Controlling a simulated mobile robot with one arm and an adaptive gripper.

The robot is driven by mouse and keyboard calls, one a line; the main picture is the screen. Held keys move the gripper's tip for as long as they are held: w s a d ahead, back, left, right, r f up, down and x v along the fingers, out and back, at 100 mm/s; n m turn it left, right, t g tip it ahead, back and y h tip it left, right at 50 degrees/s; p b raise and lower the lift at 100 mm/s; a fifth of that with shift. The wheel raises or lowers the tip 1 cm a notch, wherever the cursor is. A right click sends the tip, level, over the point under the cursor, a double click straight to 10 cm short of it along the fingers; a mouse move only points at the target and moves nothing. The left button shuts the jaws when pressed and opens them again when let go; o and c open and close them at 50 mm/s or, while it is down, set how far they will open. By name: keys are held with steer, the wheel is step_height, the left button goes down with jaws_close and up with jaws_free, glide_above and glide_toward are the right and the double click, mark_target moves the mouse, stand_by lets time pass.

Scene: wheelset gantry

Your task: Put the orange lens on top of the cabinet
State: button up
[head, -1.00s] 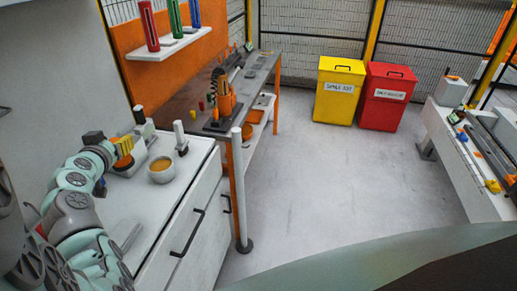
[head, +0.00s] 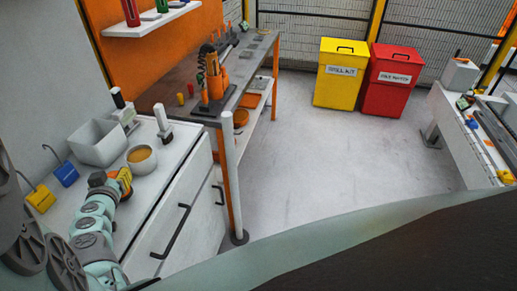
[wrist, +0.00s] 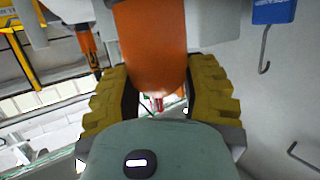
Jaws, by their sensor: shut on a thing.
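My gripper (head: 120,180) is at the lower left of the head view, in front of the white cabinet (head: 172,188) in the picture. Its height over the cabinet top is hard to tell. In the wrist view my gripper (wrist: 162,90) has its yellow padded fingers shut on the orange lens (wrist: 150,45), a smooth rounded orange piece. The cabinet has a light top and dark drawer handles.
An orange-legged workbench (head: 240,75) stands beyond. Bare top lies right of my gripper.

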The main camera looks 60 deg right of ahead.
steer(key=shift+f+b, duration=0.35)
steer(key=shift+f, duration=0.75)
steer(key=shift+f, duration=0.25)
steer(key=o, duration=1.1)
steer(key=shift+r, duration=0.15)
steer(key=shift+r, duration=0.25)
steer(key=v, duration=1.2)
steer(key=shift+f+b, duration=0.1)
steer(key=shift+b, duration=0.25)
